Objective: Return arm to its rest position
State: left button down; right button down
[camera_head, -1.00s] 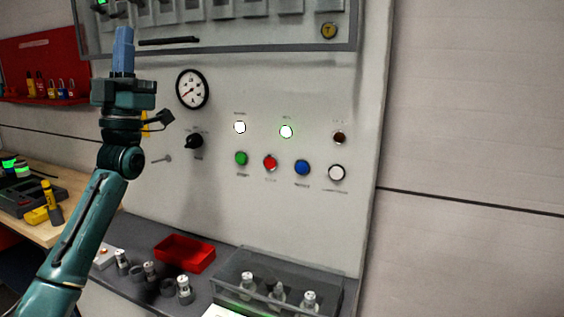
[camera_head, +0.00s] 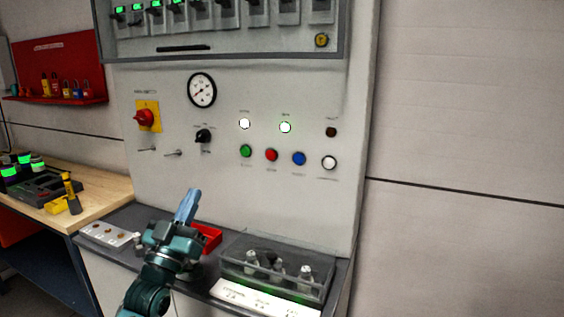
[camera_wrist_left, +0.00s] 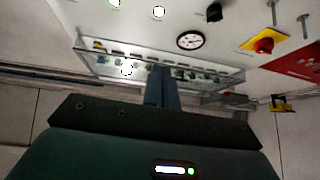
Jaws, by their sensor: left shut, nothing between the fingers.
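My left gripper (camera_head: 187,206) is shut and empty. It stands low in the head view, in front of the grey shelf of the control panel, with its blue fingers pointing up. It partly hides a red tray (camera_head: 209,237) behind it. In the left wrist view its closed fingers (camera_wrist_left: 162,88) show in the middle, apart from the panel. My right gripper is not in view.
The grey panel (camera_head: 230,105) carries a gauge (camera_head: 202,91), a red rotary switch (camera_head: 146,116), lamps and buttons. A clear bin (camera_head: 275,268) with several bottles stands on the shelf at right. A wooden bench (camera_head: 100,192) with chargers is at left.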

pick_arm(q)
jog(key=s+d+f+g+y, duration=0.1)
jog(key=s+f+g, duration=0.25)
jog(key=f, duration=0.45)
jog(key=s+d+f+g+y+p, duration=0.1)
jog(key=s+f+g, duration=0.1)
jog(key=s+f, duration=0.45)
jog(key=s+d+f+g+y, duration=0.1)
jog(key=s+d+f+g, duration=0.15)
jog(key=f, duration=0.65)
jog(key=s+f+g, duration=0.2)
jog(key=s+f, duration=0.3)
jog(key=s, duration=0.4)
jog(key=s+f+g+y+p, duration=0.1)
jog(key=s+f+g, duration=0.2)
jog(key=s, duration=0.6)
notch_tip(320, 180, down, 3)
jog(key=shift+a+r, duration=0.2)
jog(key=shift+a, duration=0.05)
